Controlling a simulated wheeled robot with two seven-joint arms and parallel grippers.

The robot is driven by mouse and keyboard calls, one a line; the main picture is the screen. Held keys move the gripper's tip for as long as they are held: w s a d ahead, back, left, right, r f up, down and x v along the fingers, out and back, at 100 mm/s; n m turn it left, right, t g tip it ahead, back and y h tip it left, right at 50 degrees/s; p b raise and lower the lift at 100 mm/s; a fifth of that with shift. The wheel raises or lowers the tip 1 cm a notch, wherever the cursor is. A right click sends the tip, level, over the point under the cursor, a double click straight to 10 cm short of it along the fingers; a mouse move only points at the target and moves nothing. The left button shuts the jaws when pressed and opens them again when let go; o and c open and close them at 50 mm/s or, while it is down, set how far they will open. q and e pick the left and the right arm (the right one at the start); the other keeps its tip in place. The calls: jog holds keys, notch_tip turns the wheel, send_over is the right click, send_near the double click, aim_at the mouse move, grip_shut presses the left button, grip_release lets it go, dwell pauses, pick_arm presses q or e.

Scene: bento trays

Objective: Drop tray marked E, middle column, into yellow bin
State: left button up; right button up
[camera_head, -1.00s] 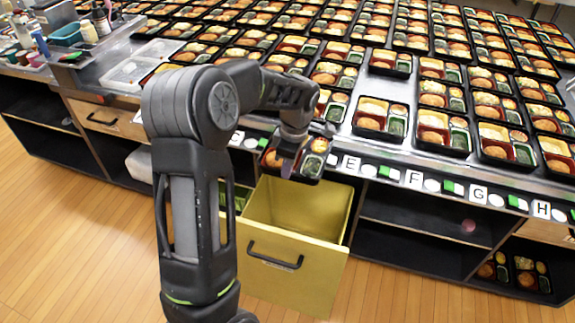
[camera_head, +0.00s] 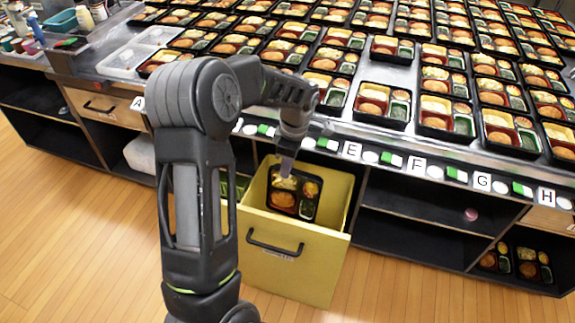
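A black bento tray (camera_head: 283,198) with food in its compartments is in the mouth of the yellow bin (camera_head: 290,268). It is tilted steeply with its food side facing the camera. My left gripper (camera_head: 286,168) points down over the bin, at the tray's upper edge. Its fingers look narrow and edge-on, so I cannot tell whether they still grip the tray. The lower inside of the bin is hidden by its front wall. The E label (camera_head: 324,145) is on the counter's front edge, just behind the bin. My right gripper is out of view.
Rows of bento trays cover the metal counter (camera_head: 337,128). Labels F (camera_head: 417,167), G (camera_head: 483,181) and H (camera_head: 546,197) run along its edge to the right. Open dark shelves lie below. The wooden floor in front is clear.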

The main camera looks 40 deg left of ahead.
pick_arm(q)
jog(key=shift+o, duration=0.7)
notch_tip(320, 180, up, 8)
jog(key=shift+d+b, duration=0.4)
jog(key=shift+d, duration=0.05)
jog(key=shift+w+f, duration=0.1)
jog(key=shift+f, duration=0.05)
dwell(0.7)
